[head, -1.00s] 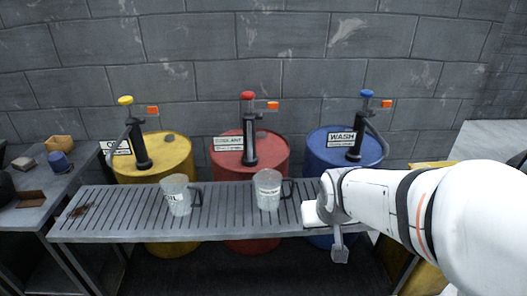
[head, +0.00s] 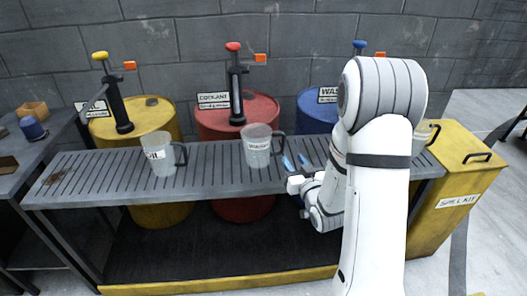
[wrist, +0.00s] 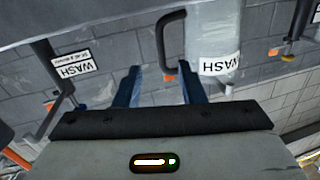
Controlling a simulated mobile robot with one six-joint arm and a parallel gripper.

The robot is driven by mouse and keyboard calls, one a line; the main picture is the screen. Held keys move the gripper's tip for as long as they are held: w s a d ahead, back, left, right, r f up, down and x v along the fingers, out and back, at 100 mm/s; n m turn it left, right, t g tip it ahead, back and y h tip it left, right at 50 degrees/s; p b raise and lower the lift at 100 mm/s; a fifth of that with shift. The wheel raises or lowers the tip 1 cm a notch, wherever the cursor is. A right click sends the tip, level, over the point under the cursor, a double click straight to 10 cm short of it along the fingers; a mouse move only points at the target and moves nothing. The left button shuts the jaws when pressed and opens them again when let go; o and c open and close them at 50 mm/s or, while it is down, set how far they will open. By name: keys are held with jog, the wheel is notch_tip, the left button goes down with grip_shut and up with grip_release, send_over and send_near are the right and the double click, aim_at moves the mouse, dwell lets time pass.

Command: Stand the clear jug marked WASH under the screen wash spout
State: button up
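The clear jug marked WASH (head: 256,148) stands upright on the slatted bench (head: 215,180), in front of the red drum, its handle to the right. In the wrist view, which is upside down, the jug (wrist: 212,35) shows its WASH label and dark handle. My gripper (head: 296,161) is open and empty, just right of the handle; its two blue fingers (wrist: 160,85) point toward the handle without visibly holding it. The screen wash pump (head: 358,47) has a blue knob and stands on the blue drum (head: 312,115) with a WASH sign (head: 328,95). My arm hides its spout.
A jug marked OIL (head: 160,155) stands on the bench to the left. Another clear jug (head: 422,138) shows partly behind my arm at the right end. A yellow spill kit box (head: 458,175) stands right of the bench. The bench between OIL and WASH jugs is clear.

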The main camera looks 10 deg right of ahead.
aim_at(283, 147)
jog(key=w, duration=0.2)
jog(key=w+a, duration=0.1)
jog(key=w, duration=0.4)
jog(key=shift+w+a+f, duration=0.25)
jog(key=shift+a+f, duration=0.05)
jog(key=shift+f, duration=0.1)
jog(key=shift+c, duration=0.5)
grip_shut()
